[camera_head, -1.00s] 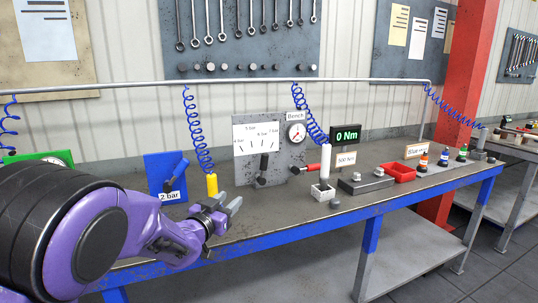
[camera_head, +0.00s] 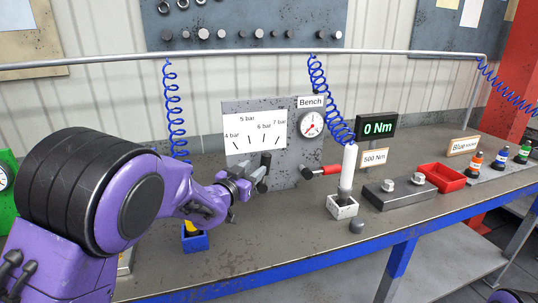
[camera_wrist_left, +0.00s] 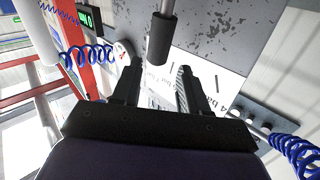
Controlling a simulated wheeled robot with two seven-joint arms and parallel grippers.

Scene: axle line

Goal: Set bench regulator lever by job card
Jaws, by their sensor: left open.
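The bench regulator is a grey panel (camera_head: 290,178) with a white scale (camera_head: 255,136) marked 4 to 7 bar and a round gauge (camera_head: 312,124) under a "Bench" label. Its lever (camera_head: 265,164) has a dark grip and points up, tilted slightly right. My left gripper (camera_head: 248,180) is in front of the panel, just left of the lever. In the left wrist view, the open fingers (camera_wrist_left: 157,82) have nothing between them. The lever's dark grip (camera_wrist_left: 160,36) is just beyond the fingertips there. Contact cannot be told. My right gripper is out of view.
Blue coiled hoses (camera_head: 172,105) hang from the rail.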

